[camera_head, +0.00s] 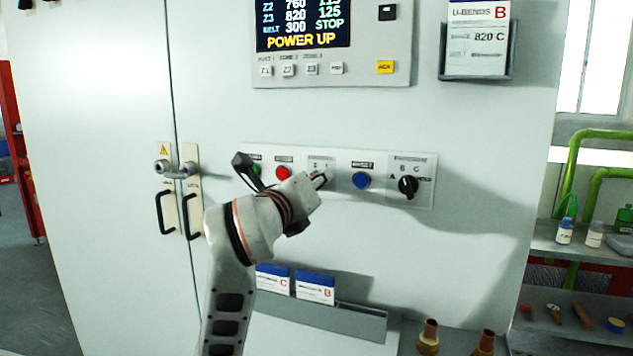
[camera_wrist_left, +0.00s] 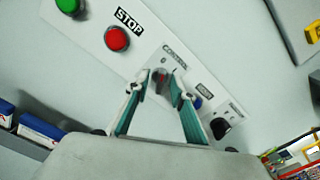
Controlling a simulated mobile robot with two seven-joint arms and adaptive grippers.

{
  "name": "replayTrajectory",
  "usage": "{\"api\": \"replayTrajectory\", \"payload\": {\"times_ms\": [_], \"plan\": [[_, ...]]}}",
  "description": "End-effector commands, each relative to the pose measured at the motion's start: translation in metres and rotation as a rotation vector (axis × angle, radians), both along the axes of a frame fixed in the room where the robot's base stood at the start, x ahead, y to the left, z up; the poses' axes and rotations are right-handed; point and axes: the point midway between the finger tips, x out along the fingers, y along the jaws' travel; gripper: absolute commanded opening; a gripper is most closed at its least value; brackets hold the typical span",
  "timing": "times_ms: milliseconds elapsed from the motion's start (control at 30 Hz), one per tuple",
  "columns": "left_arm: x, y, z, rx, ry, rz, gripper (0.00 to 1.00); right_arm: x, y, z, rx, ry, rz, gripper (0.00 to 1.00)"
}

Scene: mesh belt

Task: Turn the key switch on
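The key switch shows in the left wrist view (camera_wrist_left: 161,80) as a small dark piece with a reddish part on a grey plate, under a label that seems to read "CONTROL". In the head view it is mostly hidden behind my left gripper (camera_head: 319,181), which points at the switch panel (camera_head: 342,196). In the left wrist view the two green-padded fingers of my left gripper (camera_wrist_left: 160,88) stand apart, with the key switch between or just beyond their tips. I cannot tell whether they touch it. My right gripper is in neither view.
A red stop button (camera_head: 283,173) and green button (camera_head: 256,170) are left of the key switch. A blue button (camera_head: 361,180) and black rotary knob (camera_head: 408,186) are right. A display reading "POWER UP" (camera_head: 302,41) is above. A document holder (camera_head: 345,320) is below.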

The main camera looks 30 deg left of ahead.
Motion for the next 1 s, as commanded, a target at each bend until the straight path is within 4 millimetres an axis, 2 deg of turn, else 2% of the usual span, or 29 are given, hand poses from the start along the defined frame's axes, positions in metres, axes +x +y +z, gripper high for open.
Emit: {"api": "replayTrajectory", "payload": {"times_ms": [67,100,167,633,1000], "plan": [[0.000,0.000,0.000,0.000,0.000,0.000,0.24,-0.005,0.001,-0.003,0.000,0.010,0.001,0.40],[0.000,0.000,0.000,0.000,0.000,0.000,0.13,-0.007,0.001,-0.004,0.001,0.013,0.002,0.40],[0.000,0.000,0.000,0.000,0.000,0.000,0.00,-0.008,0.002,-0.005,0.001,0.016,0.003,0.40],[0.000,0.000,0.000,0.048,0.013,0.000,0.00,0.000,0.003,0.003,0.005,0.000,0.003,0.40],[0.000,0.000,0.002,0.311,0.076,-0.001,0.00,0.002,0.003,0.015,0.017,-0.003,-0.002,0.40]]}}
